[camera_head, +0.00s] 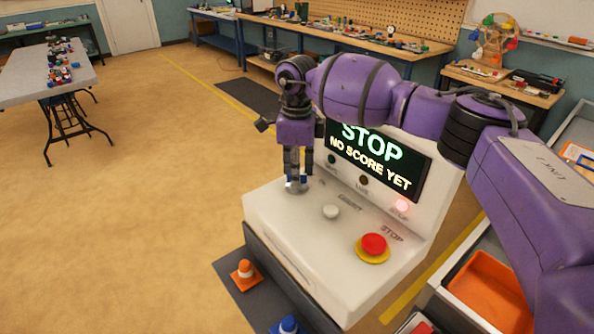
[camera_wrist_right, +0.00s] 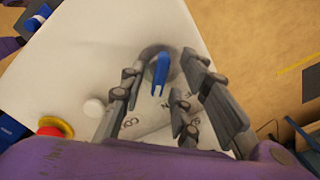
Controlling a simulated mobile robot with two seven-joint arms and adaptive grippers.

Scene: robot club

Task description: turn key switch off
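The key switch is on the left part of the white console (camera_head: 262,208). Its blue key (camera_wrist_right: 160,75) stands in a round grey base (camera_head: 296,188). My right gripper (camera_head: 297,175) points down over the switch. In the wrist view, its fingers (camera_wrist_right: 162,80) stand apart, one on each side of the key, with visible gaps to it. Whether either finger touches the key lower down is hard to tell. In the head view the fingers hide most of the key. My left gripper is not in view.
A white button (camera_head: 330,212) and a red stop button (camera_head: 374,244) on a yellow ring are to the right of the switch. The screen (camera_head: 375,158) behind reads "STOP", with a red lamp (camera_head: 402,205) lit below.

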